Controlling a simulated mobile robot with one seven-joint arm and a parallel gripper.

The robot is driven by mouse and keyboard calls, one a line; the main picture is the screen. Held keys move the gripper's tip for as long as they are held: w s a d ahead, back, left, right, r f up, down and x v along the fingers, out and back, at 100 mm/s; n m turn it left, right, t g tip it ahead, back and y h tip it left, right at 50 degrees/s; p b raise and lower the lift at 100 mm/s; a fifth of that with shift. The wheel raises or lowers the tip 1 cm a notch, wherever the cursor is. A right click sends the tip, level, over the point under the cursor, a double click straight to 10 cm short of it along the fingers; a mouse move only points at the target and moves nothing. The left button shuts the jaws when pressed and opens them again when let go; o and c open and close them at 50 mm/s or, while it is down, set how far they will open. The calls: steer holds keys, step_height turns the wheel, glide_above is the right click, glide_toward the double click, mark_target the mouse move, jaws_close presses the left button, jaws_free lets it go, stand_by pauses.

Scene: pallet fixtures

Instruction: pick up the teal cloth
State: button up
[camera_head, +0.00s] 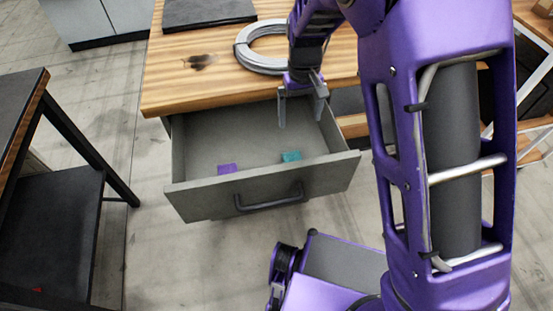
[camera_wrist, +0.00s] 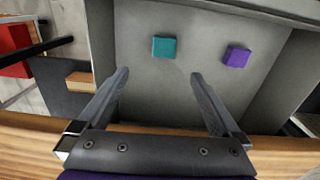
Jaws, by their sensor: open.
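The teal cloth (camera_head: 291,156) is a small folded square lying on the floor of the open grey drawer (camera_head: 262,184), near its front wall. In the wrist view the teal cloth (camera_wrist: 164,47) lies beyond my fingertips, roughly midway between them. My gripper (camera_head: 301,112) is open and empty, pointing down over the rear part of the drawer. It also shows in the wrist view (camera_wrist: 158,74), with both fingers spread apart. The gripper is apart from the cloth.
A purple cloth (camera_head: 227,169) lies in the same drawer, left of the teal one in the head view. The drawer walls surround both. A coiled grey cable (camera_head: 243,56) and a dark flat panel (camera_head: 208,12) lie on the wooden tabletop (camera_head: 185,88) above.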

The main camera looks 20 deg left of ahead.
mark_target(292, 158)
steer(key=f, duration=0.6)
steer(key=f+b, duration=0.1)
steer(key=f, duration=0.4)
steer(key=a+f+b, duration=0.1)
steer(key=f, duration=0.5)
steer(key=shift+a+f, duration=0.1)
steer(key=shift+f, duration=0.2)
steer(key=c, duration=1.3)
step_height(292, 158, up, 10)
steer(key=shift+r+p, duration=0.1)
steer(key=shift+p, duration=0.5)
